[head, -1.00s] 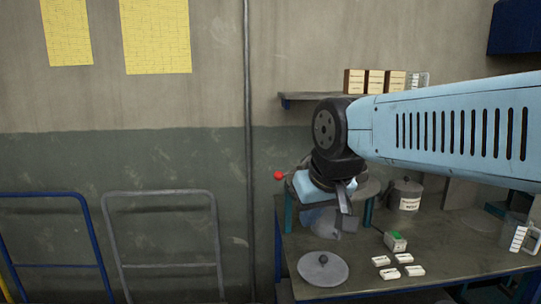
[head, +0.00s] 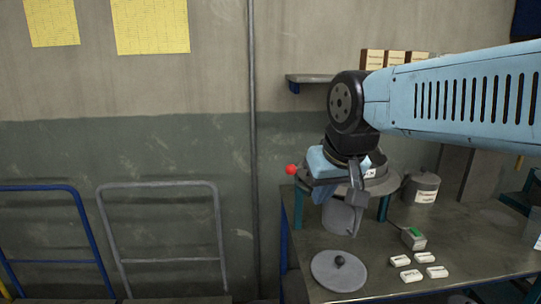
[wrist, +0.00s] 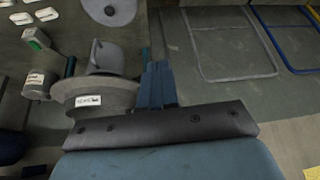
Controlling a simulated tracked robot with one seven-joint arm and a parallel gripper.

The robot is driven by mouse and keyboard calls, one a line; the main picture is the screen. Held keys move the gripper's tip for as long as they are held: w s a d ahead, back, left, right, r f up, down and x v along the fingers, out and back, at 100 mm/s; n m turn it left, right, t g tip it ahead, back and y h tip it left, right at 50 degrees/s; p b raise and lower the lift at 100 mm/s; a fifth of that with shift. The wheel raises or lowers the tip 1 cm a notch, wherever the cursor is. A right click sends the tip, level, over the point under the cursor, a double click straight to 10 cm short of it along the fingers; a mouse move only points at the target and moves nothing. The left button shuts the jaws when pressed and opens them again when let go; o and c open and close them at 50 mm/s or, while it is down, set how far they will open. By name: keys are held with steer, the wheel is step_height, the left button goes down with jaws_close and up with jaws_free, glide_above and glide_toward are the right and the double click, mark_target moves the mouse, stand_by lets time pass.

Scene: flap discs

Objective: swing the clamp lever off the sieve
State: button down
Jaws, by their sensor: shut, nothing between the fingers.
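The clamp lever shows in the head view as a red ball knob (head: 291,169) at the left side of the sieve; its arm is mostly hidden behind my gripper. The sieve (head: 382,186) is a grey round pan on a stand with teal legs. It also shows with its white label in the wrist view (wrist: 100,93), left of my fingers. My gripper (head: 357,198) is shut and empty. It hangs in front of the sieve in the head view, to the right of the red knob. In the wrist view the shut fingers (wrist: 157,68) point upward and no knob is visible.
On the workbench (head: 465,235) are a round lid (head: 339,271), several white labelled blocks (head: 411,275), a small green-topped device (head: 413,238) and a lidded pot (head: 421,187). A wall shelf (head: 310,78) is behind. Floor left of the bench is open before the grey rail frame (head: 165,184).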

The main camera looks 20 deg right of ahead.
steer(key=w+d+r+m+g, duration=0.15)
steer(key=w+r+m, duration=0.25)
steer(key=w+m, duration=0.4)
steer(key=w+d+r+m+g, duration=0.1)
steer(key=w+r+m+g, duration=0.25)
steer(key=w+m, duration=0.4)
steer(key=w+a+m+g, duration=0.1)
steer(key=w+a+m, duration=0.1)
steer(key=w+m, duration=0.5)
steer(key=w+a+r+m+g+h, duration=0.1)
steer(key=w+a+m+g, duration=0.1)
steer(key=w+m, duration=0.5)
steer(key=shift+w+a+g+h, duration=0.3)
steer(key=shift+w+a, duration=0.45)
steer(key=shift+w, duration=0.15)
steer(key=s+d+f, duration=0.3)
steer(key=s+f, duration=0.3)
steer(key=f, duration=0.4)
steer(key=shift+d+f, duration=0.2)
steer(key=shift+d, duration=0.05)
